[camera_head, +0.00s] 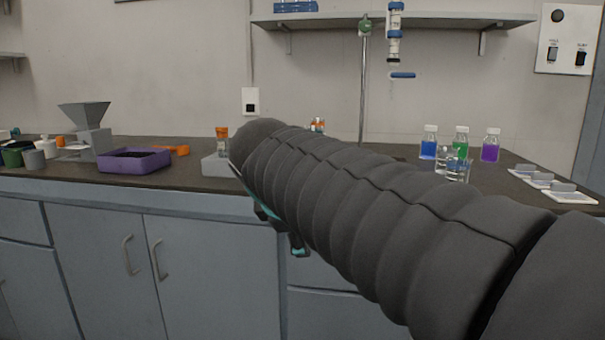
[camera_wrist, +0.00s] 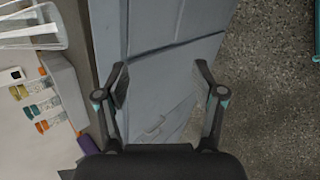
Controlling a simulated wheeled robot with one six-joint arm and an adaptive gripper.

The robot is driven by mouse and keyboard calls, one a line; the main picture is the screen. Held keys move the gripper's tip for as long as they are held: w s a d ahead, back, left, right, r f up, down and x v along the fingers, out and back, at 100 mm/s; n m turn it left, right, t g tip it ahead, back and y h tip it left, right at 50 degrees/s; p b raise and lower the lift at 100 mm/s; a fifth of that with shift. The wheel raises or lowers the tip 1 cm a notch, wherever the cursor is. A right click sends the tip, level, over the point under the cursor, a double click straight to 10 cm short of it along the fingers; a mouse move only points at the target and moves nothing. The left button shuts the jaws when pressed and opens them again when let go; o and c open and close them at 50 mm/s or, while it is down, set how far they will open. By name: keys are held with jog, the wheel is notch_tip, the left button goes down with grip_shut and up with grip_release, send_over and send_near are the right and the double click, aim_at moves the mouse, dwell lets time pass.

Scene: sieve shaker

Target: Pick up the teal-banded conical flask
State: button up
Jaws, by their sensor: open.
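I cannot make out a teal-banded conical flask in either view; part of the bench is hidden behind my arm in the head view. In the wrist view a pale, clear-looking vessel (camera_wrist: 32,28) is cut off at the top left, and I cannot tell what it is. My gripper (camera_wrist: 160,78) is open and empty, with its two fingers apart in front of the grey-blue cabinet fronts. In the head view its teal-jointed fingers show partly below my arm, in front of the bench edge.
The dark bench (camera_head: 190,175) carries a purple tray (camera_head: 135,160), a grey funnel device (camera_head: 88,128) and an orange-topped vial (camera_head: 222,140) on a grey block. At right stand blue (camera_head: 429,148), green (camera_head: 461,143) and purple (camera_head: 490,150) bottles, clear beakers (camera_head: 457,169) and a stand (camera_head: 363,90).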

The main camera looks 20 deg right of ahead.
jog(key=w+d+r+n+t+h+b, duration=0.25)
jog(key=w+r+n+h, duration=0.45)
jog(key=w+r+n, duration=0.65)
jog(key=shift+m+g, duration=0.45)
jog(key=shift+m, duration=0.5)
jog(key=x, duration=0.4)
jog(key=w+r+b+x, duration=0.1)
jog(key=x, duration=0.3)
jog(key=r+b+x, duration=0.1)
jog(key=x, duration=0.4)
jog(key=shift+w+d+r, duration=0.1)
jog(key=shift+w+r, duration=0.1)
jog(key=shift+r, duration=0.05)
grip_shut()
